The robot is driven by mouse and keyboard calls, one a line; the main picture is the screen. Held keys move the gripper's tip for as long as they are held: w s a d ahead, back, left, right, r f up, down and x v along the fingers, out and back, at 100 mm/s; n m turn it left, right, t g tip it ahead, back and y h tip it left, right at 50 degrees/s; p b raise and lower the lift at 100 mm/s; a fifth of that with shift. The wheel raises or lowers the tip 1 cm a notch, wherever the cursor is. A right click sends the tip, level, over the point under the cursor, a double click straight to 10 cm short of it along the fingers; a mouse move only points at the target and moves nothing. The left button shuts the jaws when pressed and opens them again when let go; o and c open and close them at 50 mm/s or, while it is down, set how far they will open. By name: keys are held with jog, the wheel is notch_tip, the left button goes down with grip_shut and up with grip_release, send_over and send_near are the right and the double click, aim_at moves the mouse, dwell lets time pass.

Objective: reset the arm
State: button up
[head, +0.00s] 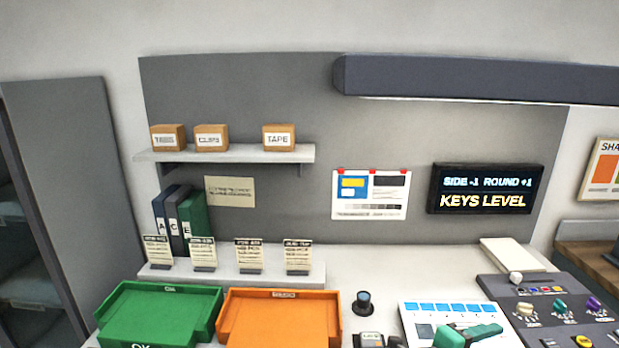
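My gripper and arm are not clearly seen in the head view. A teal-green object (470,334) shows at the bottom edge, over a white panel with a row of blue squares (440,308). It is cut off by the frame, and I cannot tell what it is.
A green tray (212,326) and an orange tray (225,330) sit on the bench. A dark control console (505,291) with knobs stands right. A shelf (225,153) holds boxes. A lit display (486,189) reads "SIDE -1 ROUND +1, KEYS LEVEL". The bench behind the dark knob is clear.

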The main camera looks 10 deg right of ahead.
jog(key=s+a+f+n+t+y, duration=0.1)
jog(key=a+f+n+t+y, duration=0.3)
jog(key=a+f+n+t, duration=0.65)
jog(key=s+a+f+n+t+y, duration=0.3)
jog(key=a+f+n, duration=0.4)
jog(key=a+n, duration=0.7)
jog(key=s+a+f+n+y, duration=0.3)
jog(key=s+a+n+y, duration=0.4)
jog(key=s+a, duration=1.3)
jog(key=shift+s+f+n+g+y, duration=0.15)
jog(key=shift+s+n+g+y, duration=0.3)
jog(key=shift+s, duration=0.75)
